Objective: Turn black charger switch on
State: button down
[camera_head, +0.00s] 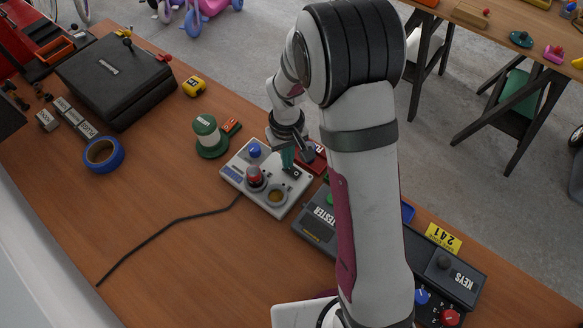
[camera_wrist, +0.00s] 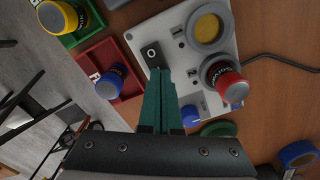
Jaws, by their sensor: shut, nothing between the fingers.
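The light grey panel (camera_head: 236,177) lies on the wooden workbench with a black cable running from it. A small black switch (camera_wrist: 151,52) with a white ring mark sits at one corner of the panel in the wrist view; in the head view the switch (camera_head: 293,173) shows partly below my fingers. My gripper (camera_wrist: 160,73) has teal fingers held together and empty. Its tips are right beside the switch in the wrist view; I cannot tell whether they touch it. The gripper also shows over the panel's far right part in the head view (camera_head: 288,163).
A red tray (camera_wrist: 101,65) lies close by. A dark tester box (camera_head: 316,220) and a green-and-white object (camera_head: 206,133) flank it.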

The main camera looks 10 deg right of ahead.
jog(key=shift+f, duration=0.45)
notch_tip(320, 180, up, 6)
jog(key=shift+r, duration=0.55)
dwell(0.4)
jog(key=s+d+r+m+y, duration=0.1)
jog(key=s+r+m, duration=0.3)
jog(key=s, duration=0.8)
jog(key=s+d+r+m, duration=0.1)
jog(key=s+r+m, duration=0.3)
jog(key=s, duration=0.8)
notch_tip(320, 180, up, 3)
jog(key=shift+s+f+m+y, duration=0.15)
jog(key=shift+s+m+y, duration=0.15)
jog(key=shift+s+y, duration=0.1)
